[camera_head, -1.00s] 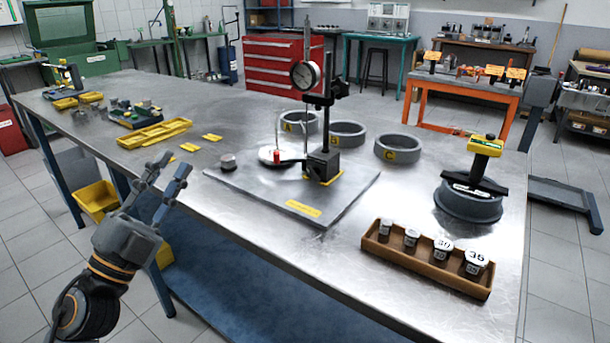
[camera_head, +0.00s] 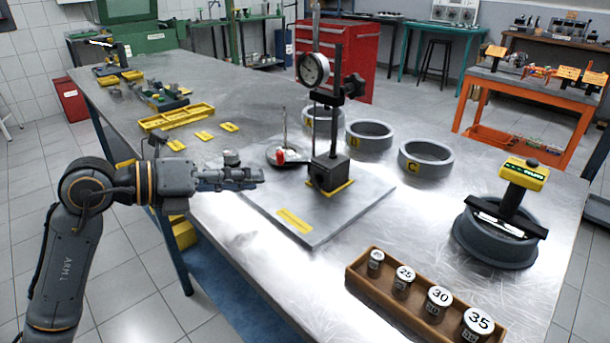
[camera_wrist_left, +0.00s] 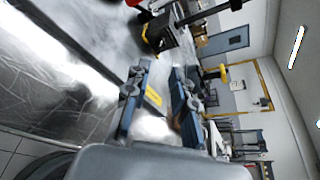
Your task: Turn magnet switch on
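The dial indicator stand has a dark magnetic base block (camera_head: 330,172) on a steel plate (camera_head: 345,215), with a dial gauge (camera_head: 313,69) on its post. A small red part (camera_head: 280,156) sits beside the base to its left. The magnet switch itself is too small to make out. My left gripper (camera_head: 258,176) is left of the base, over the plate's left side, pointing right and apart from the stand. In the left wrist view its two fingers (camera_wrist_left: 160,72) are spread with nothing held, and the base (camera_wrist_left: 160,36) shows beyond them. My right gripper is not seen.
Rings (camera_head: 425,158) stand behind the plate. A wooden tray of weights (camera_head: 357,283) lies at the front, and a yellow-topped tool (camera_head: 524,172) stands on a dark ring at right. Yellow trays (camera_head: 178,117) are at the back left.

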